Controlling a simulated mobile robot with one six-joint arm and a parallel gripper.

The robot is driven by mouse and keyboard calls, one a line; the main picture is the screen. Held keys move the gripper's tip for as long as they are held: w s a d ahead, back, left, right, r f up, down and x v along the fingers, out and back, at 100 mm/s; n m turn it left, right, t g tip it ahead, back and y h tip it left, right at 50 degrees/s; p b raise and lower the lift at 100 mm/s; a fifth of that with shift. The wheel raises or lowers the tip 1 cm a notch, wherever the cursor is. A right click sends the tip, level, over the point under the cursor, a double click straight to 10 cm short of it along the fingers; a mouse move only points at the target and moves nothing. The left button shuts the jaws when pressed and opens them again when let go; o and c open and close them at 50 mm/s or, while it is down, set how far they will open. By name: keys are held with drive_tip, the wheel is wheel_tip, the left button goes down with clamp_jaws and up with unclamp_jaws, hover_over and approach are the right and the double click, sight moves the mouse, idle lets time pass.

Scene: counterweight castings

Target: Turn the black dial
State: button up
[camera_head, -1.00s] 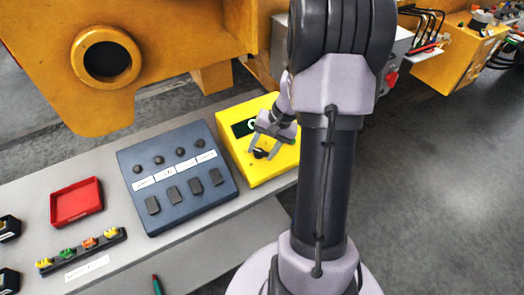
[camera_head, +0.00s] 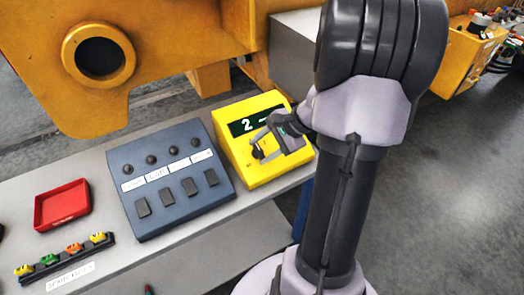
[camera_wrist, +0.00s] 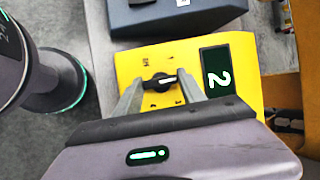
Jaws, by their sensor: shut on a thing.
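The black dial (camera_wrist: 160,81) is on the face of the yellow box (camera_head: 232,155), with a pale pointer mark. In the wrist view it lies between the fingertips of my gripper (camera_wrist: 161,90). In the head view my gripper (camera_head: 261,145) reaches in from the right and is shut on the dial (camera_head: 257,153), which is partly hidden by the fingers.
A blue-grey panel (camera_head: 212,205) with knobs and switches stands left of the yellow box on the grey bench. A red tray (camera_head: 62,206) and a rack of coloured pieces (camera_head: 65,257) lie farther left. A large yellow casting (camera_head: 185,30) rises behind the bench.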

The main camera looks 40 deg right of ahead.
drive_tip(key=shift+m, duration=0.3)
drive_tip(key=o, duration=1.4)
drive_tip(key=shift+c, duration=0.2)
drive_tip(key=shift+r, duration=0.1)
drive_tip(key=p+v, duration=0.6)
drive_tip(key=v, duration=1.1)
drive_tip(key=shift+s, duration=0.3)
